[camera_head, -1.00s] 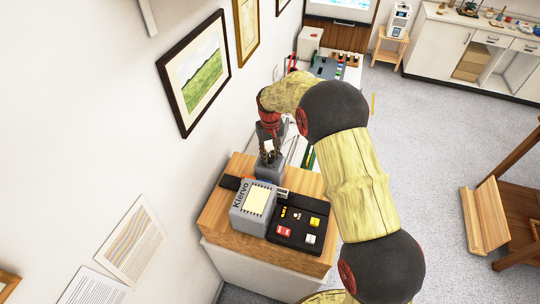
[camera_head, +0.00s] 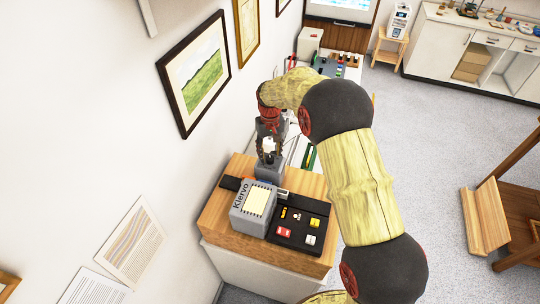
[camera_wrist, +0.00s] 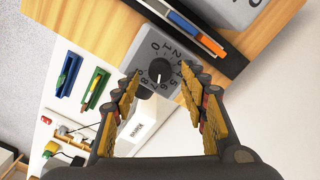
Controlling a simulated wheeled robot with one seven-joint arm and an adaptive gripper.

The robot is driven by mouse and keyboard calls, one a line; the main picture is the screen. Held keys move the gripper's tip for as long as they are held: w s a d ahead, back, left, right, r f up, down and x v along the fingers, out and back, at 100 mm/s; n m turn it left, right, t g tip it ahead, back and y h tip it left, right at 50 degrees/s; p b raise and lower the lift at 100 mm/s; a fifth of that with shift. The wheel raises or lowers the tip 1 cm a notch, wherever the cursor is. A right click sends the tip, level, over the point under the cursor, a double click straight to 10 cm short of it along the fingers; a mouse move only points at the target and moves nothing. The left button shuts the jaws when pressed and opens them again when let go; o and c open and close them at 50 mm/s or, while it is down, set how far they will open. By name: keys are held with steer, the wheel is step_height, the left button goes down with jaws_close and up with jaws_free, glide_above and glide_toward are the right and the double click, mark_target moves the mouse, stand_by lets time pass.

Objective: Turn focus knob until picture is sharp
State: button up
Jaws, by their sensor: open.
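A black round focus knob (camera_wrist: 158,71) sits on a grey box (camera_wrist: 150,50) marked with a ring of numbers in the wrist view. A short pale mark on the knob points toward the bottom of that picture. My gripper (camera_wrist: 161,84) is open, with one yellow ridged finger on each side of the knob; I cannot tell whether they touch it. In the head view my gripper (camera_head: 268,156) points down at the back of the wooden stand, and the knob is hidden there. I cannot make out which picture the knob focuses.
A grey Klervo device (camera_head: 242,217) with a pale yellow panel stands on the wooden stand (camera_head: 222,230). A black tray (camera_head: 283,238) holds several small coloured items. Pens lie in a dark holder (camera_wrist: 228,62) beside the knob box. Framed prints (camera_head: 195,75) hang on the left wall.

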mark_target(270, 157)
step_height(270, 157, up, 10)
stand_by(0.3)
steer(key=shift+w+f, duration=0.1)
stand_by(0.3)
steer(key=s+d+f+m+t+b, duration=0.1)
steer(key=s+d+b, duration=0.3)
steer(key=s, duration=0.8)
steer(key=s+d+f+m+t+b, duration=0.1)
steer(key=s+d+t+b, duration=0.1)
steer(key=s+d+b, duration=0.3)
steer(key=s+d+f+t+b, duration=0.1)
steer(key=s+d+b, duration=0.3)
steer(key=s+b, duration=0.7)
steer(key=s+t, duration=0.1)
steer(key=s, duration=0.9)
steer(key=shift+s+d+m+t, duration=0.25)
steer(key=shift+d+m+t, duration=0.05)
steer(key=shift+d+m, duration=0.1)
steer(key=shift+r, duration=0.1)
